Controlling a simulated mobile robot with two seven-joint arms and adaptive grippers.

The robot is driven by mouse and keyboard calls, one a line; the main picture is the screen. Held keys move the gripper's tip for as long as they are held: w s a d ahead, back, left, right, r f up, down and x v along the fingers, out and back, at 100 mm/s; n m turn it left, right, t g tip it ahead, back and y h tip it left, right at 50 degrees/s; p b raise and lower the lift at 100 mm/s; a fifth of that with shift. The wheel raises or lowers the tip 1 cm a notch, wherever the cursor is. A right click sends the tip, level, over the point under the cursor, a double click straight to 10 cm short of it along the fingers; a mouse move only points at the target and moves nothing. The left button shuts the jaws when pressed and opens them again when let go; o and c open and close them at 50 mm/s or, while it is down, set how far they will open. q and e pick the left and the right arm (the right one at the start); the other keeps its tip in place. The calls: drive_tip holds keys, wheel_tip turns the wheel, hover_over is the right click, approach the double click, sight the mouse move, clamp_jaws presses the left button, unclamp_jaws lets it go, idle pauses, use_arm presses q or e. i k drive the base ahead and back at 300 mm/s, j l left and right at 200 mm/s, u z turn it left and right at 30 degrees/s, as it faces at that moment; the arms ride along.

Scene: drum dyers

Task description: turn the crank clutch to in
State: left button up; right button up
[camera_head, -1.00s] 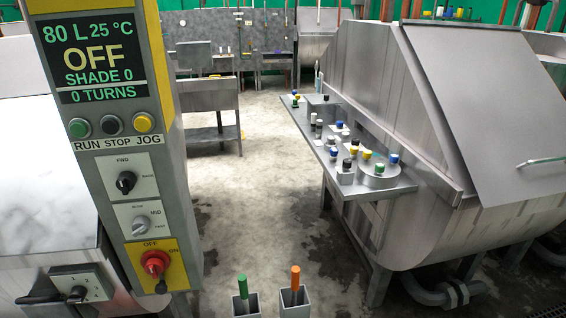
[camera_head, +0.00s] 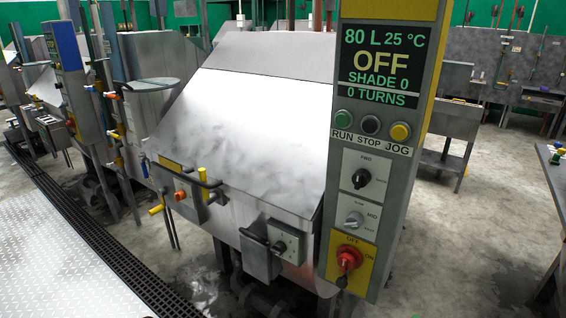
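A grey box with a small dark knob (camera_head: 280,246) is mounted on the front of the steel drum machine (camera_head: 235,195), just left of the control panel. A black crank-like handle (camera_head: 254,237) reaches out to its left over a grey box. I cannot read the markings at the knob, so I cannot tell whether it is the crank clutch or how it is set. Neither of my grippers is in view.
The control panel (camera_head: 382,150) stands at the right, reading OFF and 0 TURNS, with a red switch (camera_head: 348,259) low on it. A floor grate (camera_head: 85,235) runs along the left. A pale plate floor (camera_head: 60,265) lies clear before the machines.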

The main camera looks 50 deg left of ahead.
sight(179, 196)
drive_tip(key=u, duration=2.25)
drive_tip(key=i+j+z, duration=0.15)
drive_tip(key=i+j, duration=0.15)
drive_tip(key=i+j+z, duration=0.2)
drive_tip(key=j, duration=0.2)
drive_tip(key=i+j+z, duration=0.15)
drive_tip(key=i+j, duration=0.15)
drive_tip(key=j, duration=0.1)
